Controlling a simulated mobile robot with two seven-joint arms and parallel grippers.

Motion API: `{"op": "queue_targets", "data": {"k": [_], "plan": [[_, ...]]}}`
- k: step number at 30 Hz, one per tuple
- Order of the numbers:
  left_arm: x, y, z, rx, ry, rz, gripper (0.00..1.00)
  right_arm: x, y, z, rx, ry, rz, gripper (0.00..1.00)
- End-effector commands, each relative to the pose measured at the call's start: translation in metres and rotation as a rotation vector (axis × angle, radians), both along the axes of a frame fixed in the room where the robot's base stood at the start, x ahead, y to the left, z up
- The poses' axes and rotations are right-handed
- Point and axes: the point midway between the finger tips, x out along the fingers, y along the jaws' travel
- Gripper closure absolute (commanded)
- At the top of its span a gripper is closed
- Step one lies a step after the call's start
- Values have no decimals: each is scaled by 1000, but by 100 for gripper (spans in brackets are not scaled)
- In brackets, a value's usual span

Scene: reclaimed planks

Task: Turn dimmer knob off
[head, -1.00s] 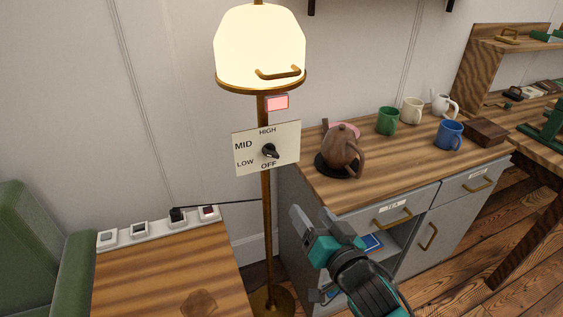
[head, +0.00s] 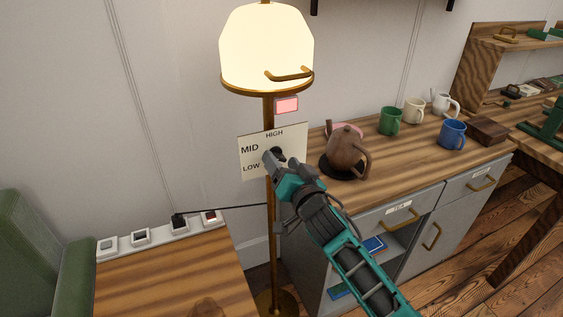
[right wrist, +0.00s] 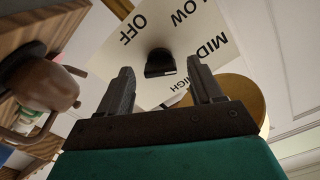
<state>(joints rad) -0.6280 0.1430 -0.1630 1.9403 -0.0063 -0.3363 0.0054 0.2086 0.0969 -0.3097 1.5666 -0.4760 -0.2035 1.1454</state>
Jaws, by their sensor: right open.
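The dimmer knob (head: 279,152) is a small black knob on a white dial plate (head: 248,157) marked HIGH, MID, LOW and OFF, fixed to the brass pole of a lamp. The lamp's shade (head: 266,45) glows. My right gripper (head: 271,158) is at the plate's lower part, hiding the OFF mark and part of the knob. In the right wrist view the knob (right wrist: 160,63) lies between the two open fingers, beyond their tips. I cannot tell if they touch it, or which mark it points to. My left gripper is not in view.
A grey cabinet with a wooden top (head: 400,150) stands right of the lamp, holding a brown teapot (head: 347,152) and several mugs. A power strip (head: 142,236) lies along the back of a wooden table (head: 175,275) at lower left, beside a green chair (head: 40,240).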

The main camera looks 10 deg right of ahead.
Motion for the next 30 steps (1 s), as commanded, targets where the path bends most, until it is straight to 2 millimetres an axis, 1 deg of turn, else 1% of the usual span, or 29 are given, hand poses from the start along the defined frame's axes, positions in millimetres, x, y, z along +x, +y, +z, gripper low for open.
{"op": "queue_targets", "data": {"k": [1, 4, 14, 30], "plan": [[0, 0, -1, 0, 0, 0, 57, 5, 1, 0, 0, -1, 0, 35], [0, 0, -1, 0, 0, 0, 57, 9, 2, 0, 0, 0, 0, 35], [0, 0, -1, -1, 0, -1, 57, 11, 2, 0, 1, 0, 0, 36], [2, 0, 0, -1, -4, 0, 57, 11, 2, 0, 0, 0, 0, 87]]}}
